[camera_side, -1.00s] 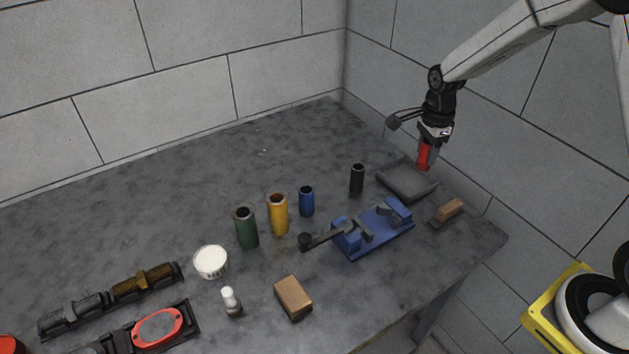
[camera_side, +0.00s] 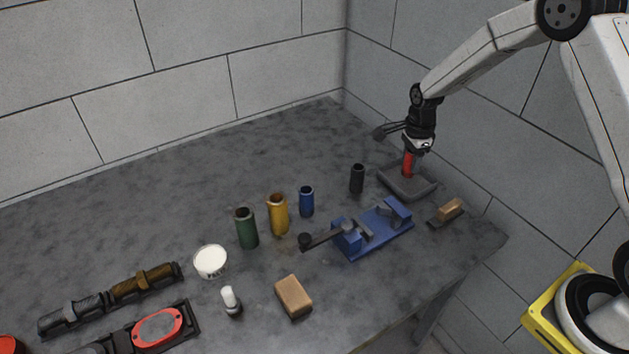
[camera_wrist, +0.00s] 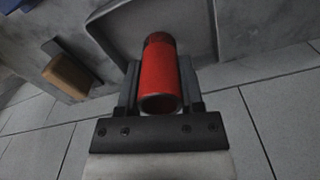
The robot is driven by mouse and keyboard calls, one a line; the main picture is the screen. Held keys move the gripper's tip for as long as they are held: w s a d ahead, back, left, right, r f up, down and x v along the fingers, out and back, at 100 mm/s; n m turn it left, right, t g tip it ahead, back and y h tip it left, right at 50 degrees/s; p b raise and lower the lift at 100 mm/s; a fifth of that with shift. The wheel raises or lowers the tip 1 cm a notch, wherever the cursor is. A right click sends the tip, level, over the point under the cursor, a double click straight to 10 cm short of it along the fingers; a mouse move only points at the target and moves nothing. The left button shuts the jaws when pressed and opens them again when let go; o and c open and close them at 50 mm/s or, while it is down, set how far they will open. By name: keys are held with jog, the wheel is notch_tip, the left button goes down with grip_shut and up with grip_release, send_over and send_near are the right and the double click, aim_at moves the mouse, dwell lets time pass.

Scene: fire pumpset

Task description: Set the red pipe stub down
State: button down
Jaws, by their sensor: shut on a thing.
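The red pipe stub (camera_side: 408,164) is upright in my gripper (camera_side: 412,160) in the side view. Its lower end is over the grey tray (camera_side: 425,189) at the table's back right; I cannot tell whether it touches the tray floor. In the wrist view the red pipe stub (camera_wrist: 160,75) stands between the two fingers of my gripper (camera_wrist: 160,92), its open end facing the camera and its dark far end toward the grey tray (camera_wrist: 200,22). My gripper is shut on it.
A black pipe stub (camera_side: 357,179) stands just left of the tray. A blue vise (camera_side: 375,235) and a wooden-backed brush (camera_side: 448,210) are in front of it. Blue (camera_side: 306,201), yellow (camera_side: 278,215) and green (camera_side: 246,229) stubs stand further left. The wall is close behind.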

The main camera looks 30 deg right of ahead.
jog(key=shift+f, duration=1.15)
jog(key=shift+f, duration=0.15)
jog(key=shift+c, duration=1.2)
grip_release()
notch_tip(320, 180, up, 12)
jog(key=shift+r, duration=0.15)
jog(key=shift+s+a, duration=0.1)
jog(key=shift+s, duration=0.05)
